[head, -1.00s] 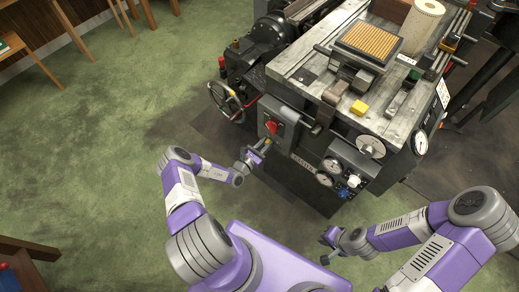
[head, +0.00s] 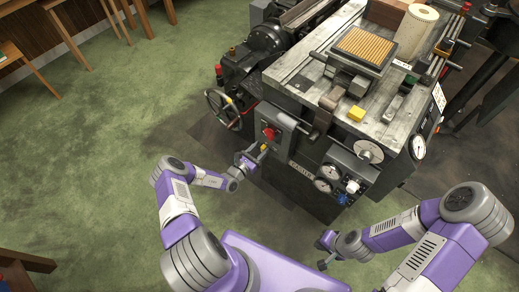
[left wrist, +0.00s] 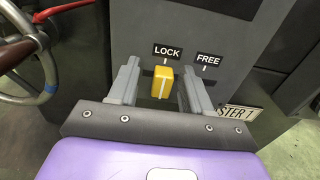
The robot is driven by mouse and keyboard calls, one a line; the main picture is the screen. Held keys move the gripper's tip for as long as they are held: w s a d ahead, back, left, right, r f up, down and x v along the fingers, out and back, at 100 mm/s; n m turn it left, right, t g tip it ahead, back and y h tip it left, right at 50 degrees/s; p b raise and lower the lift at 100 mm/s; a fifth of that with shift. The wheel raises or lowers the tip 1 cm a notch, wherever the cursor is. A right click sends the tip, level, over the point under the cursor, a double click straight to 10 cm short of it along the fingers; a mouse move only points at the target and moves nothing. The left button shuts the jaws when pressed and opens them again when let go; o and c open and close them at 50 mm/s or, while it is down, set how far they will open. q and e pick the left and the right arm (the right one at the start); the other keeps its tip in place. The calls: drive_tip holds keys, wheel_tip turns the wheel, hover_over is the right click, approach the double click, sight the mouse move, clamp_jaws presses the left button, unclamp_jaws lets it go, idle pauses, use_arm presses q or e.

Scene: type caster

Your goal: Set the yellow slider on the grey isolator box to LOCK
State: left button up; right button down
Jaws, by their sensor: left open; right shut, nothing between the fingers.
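The grey isolator box (head: 275,122) with a red switch is on the near side of the machine. In the left wrist view, its yellow slider (left wrist: 162,82) stands directly below the LOCK label (left wrist: 167,52), left of the FREE label (left wrist: 208,60). My left gripper (left wrist: 161,88) is open, with one finger on each side of the slider. I see a gap on both sides. In the head view my left gripper (head: 255,154) is at the box's lower edge. My right gripper (head: 322,252) is shut and empty, low and well away from the box.
A handwheel (head: 224,108) stands left of the box. Gauges (head: 325,178) and a blue knob (head: 343,198) are on a panel to its right. The green floor (head: 95,170) at left is clear.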

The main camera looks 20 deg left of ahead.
use_arm(q)
drive_tip(key=p+v, duration=0.2)
drive_tip(key=v, duration=0.5)
drive_tip(key=shift+s, duration=0.2)
drive_tip(key=s+d+r+m+g+h, duration=0.1)
drive_tip(key=s+d+m+g+h, duration=0.3)
drive_tip(key=d, duration=0.5)
drive_tip(key=s+d+r+m+g+h, duration=0.1)
drive_tip(key=s+d+m+g+h, duration=0.2)
drive_tip(key=d+m+g+h, duration=0.4)
drive_tip(key=s+d+m+g+y+p, duration=0.1)
drive_tip(key=s+d+m+g+y, duration=0.3)
drive_tip(key=s+m+g+y, duration=0.7)
wheel_tip(320, 180, up, 5)
drive_tip(key=s+a+m+t, duration=0.1)
drive_tip(key=s+m+t, duration=0.1)
drive_tip(key=m+t, duration=0.3)
drive_tip(key=m, duration=0.3)
drive_tip(key=shift+s+r+m+p, duration=0.25)
drive_tip(key=shift+m+p, duration=0.05)
